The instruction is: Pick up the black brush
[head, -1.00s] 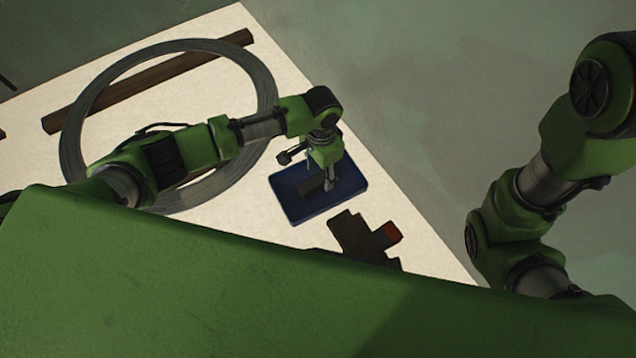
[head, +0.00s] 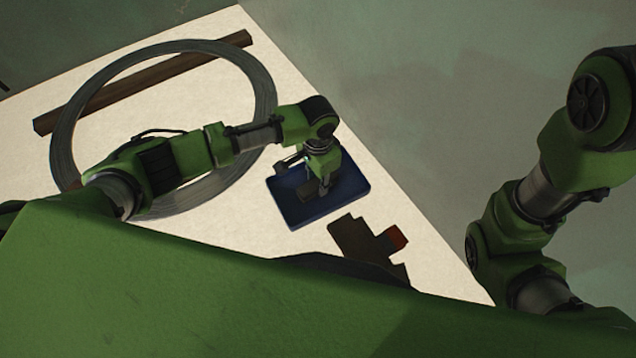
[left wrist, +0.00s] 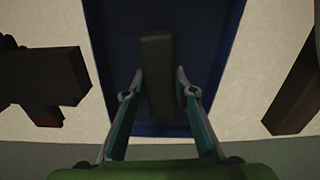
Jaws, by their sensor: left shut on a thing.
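The black brush (head: 306,190) shows as a dark block over the blue tray (head: 352,189). In the left wrist view the brush (left wrist: 157,70) stands lengthwise between the fingers, with the tray (left wrist: 215,45) behind it. My left gripper (head: 318,188) points down over the tray and is shut on the brush. In the left wrist view the left gripper (left wrist: 160,88) has one finger on each side of the brush. I cannot tell whether the brush still touches the tray. My right arm shows at the right of the head view, but its gripper is out of view.
A brown T-shaped block (head: 357,242) with a red end lies just in front of the tray. A large grey ring (head: 264,90) and a long brown bar (head: 150,80) lie at the left of the pale table (head: 385,195). Bare table lies right of the tray.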

